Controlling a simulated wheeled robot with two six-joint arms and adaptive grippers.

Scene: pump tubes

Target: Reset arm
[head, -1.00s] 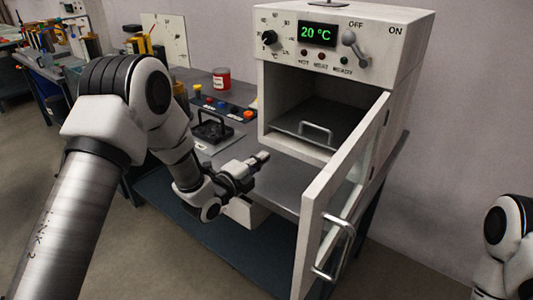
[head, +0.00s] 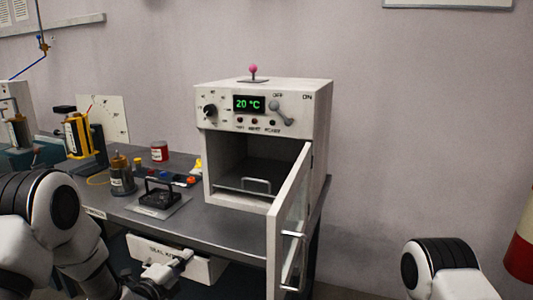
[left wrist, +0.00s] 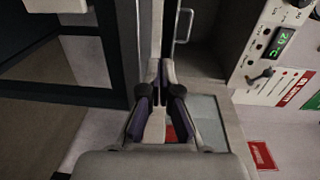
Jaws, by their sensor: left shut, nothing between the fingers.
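My left arm enters at the lower left of the head view, and its gripper (head: 178,262) is in front of the bench, below its top. The same gripper (left wrist: 160,75) shows from behind in the left wrist view, its fingers together and nothing between them. It appears near the open oven door (head: 288,225), but I cannot tell the exact gap. The white oven (head: 318,120) stands on the bench, reads 20 °C, and holds a tray with a wire handle (head: 256,185). Part of my right arm shows at the lower right; its gripper is out of view.
A white drawer (head: 200,268) protrudes beneath the bench top (head: 225,232), close to my left gripper. A black fixture (head: 160,192), brown canister (head: 121,178) and red can (head: 159,152) stand on the bench. A red-and-white cylinder (head: 522,250) stands at the right edge.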

